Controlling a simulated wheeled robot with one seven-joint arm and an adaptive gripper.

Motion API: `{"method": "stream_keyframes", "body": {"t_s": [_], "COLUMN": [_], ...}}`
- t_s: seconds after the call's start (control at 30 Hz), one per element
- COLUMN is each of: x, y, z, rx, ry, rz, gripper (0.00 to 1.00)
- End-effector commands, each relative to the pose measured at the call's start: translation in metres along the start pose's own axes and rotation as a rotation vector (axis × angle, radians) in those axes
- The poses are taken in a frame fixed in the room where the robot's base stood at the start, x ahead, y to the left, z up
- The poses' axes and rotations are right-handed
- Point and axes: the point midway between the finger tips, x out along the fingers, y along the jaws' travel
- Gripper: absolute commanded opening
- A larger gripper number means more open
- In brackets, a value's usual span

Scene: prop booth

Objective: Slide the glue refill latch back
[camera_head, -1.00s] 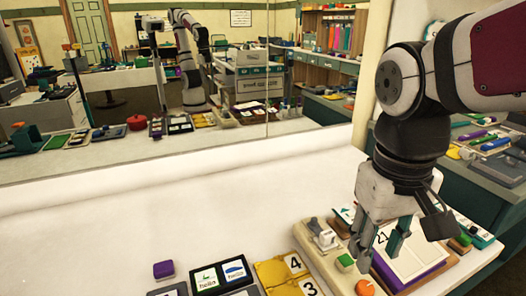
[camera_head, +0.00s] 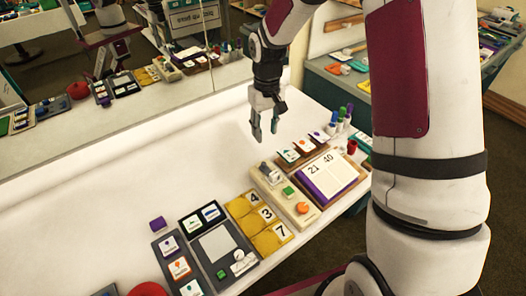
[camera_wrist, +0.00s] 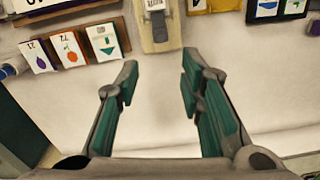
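A beige board (camera_head: 300,213) on the white table carries a small grey-and-white latch (camera_head: 268,172) at its far end, a green button (camera_head: 288,191) and an orange knob (camera_head: 302,208). I cannot read a glue label on it. The latch also shows at the top middle of the wrist view (camera_wrist: 155,22), whose top edge cuts off the rest of the board. My gripper (camera_head: 266,133) is above the table, just behind the board's latch end. In the wrist view its green-padded fingers (camera_wrist: 159,68) are apart, with nothing between them.
Three picture cards on stands (camera_head: 303,146) and a purple-edged number board (camera_head: 328,177) stand right of the beige board. Yellow number tiles (camera_head: 266,214) lie close on its left. Bottles (camera_head: 342,118) stand behind. White table behind and left is clear, up to a mirror.

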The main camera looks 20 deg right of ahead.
Motion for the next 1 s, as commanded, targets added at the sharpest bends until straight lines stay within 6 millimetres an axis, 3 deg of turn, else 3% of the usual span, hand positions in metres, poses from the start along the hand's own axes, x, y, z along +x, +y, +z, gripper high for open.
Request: {"method": "stream_keyframes", "body": {"t_s": [0.23,0.7,1.0], "x": [0.018,0.105,0.137], "y": [-0.001,-0.002,-0.001], "z": [-0.001,0.001,-0.001], "rx": [-0.001,-0.001,-0.001], "ry": [-0.002,-0.004,0.000], "rz": [-0.005,-0.006,-0.004], "gripper": [0.35,0.35,0.35]}}
